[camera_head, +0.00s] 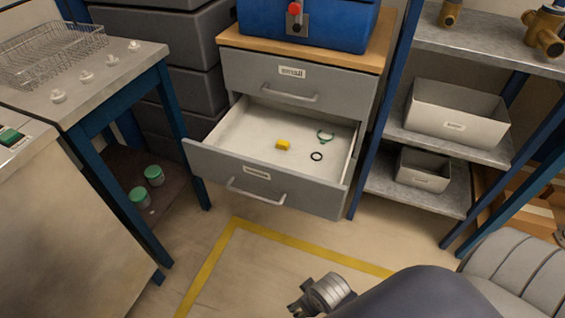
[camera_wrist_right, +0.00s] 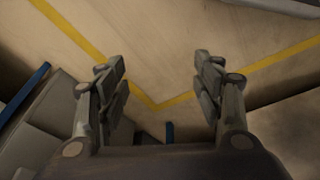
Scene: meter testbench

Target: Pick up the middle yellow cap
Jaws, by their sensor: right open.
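One small yellow cap (camera_head: 283,145) lies on the white floor of the open lower drawer (camera_head: 232,137), near its middle. No other yellow cap shows. My right gripper (camera_head: 299,304) is at the bottom of the head view, in front of and well apart from the drawer. In the right wrist view the right gripper (camera_wrist_right: 161,78) has its two fingers spread wide, with only floor and a yellow floor line between them. My left gripper is in neither view.
A green ring (camera_head: 326,135) and a black ring (camera_head: 316,156) lie right of the cap in the drawer. The upper drawer (camera_head: 272,75) is shut. A metal table (camera_head: 100,93) stands left, a shelf rack (camera_head: 447,136) right. The floor before the drawer is clear.

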